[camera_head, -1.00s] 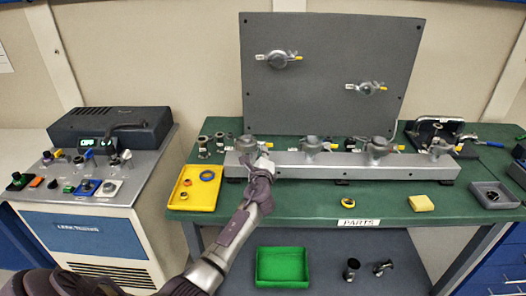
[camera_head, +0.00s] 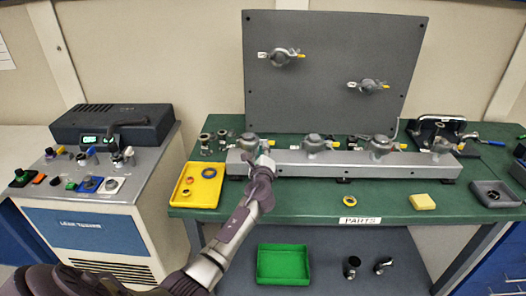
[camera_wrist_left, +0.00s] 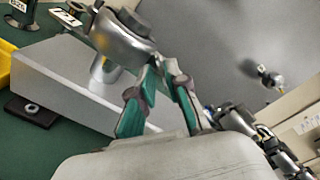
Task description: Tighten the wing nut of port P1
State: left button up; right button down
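A grey manifold (camera_head: 350,166) stands on the green bench with several clamped ports along its top. The leftmost port clamp (camera_head: 249,143) is the one at my left gripper; I cannot read a P1 label on it. A small yellow piece (camera_head: 271,142), like the wing nuts on the other clamps, shows just beyond the gripper. My left gripper (camera_head: 265,160) is at the right front of this clamp. In the left wrist view, its teal-padded fingers (camera_wrist_left: 161,68) converge beside the silver clamp (camera_wrist_left: 122,40). Whether they grip the nut is hidden. My right gripper is not in view.
A grey back panel (camera_head: 330,100) with two clamped ports rises behind the manifold. A yellow tray (camera_head: 210,198) with rings lies left of my arm. A yellow block (camera_head: 422,201) and a ring (camera_head: 349,201) lie on the front right. A green bin (camera_head: 283,277) sits below.

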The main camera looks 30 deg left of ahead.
pick_arm(q)
jog(key=v, duration=1.2)
jog(key=shift+s, duration=0.1)
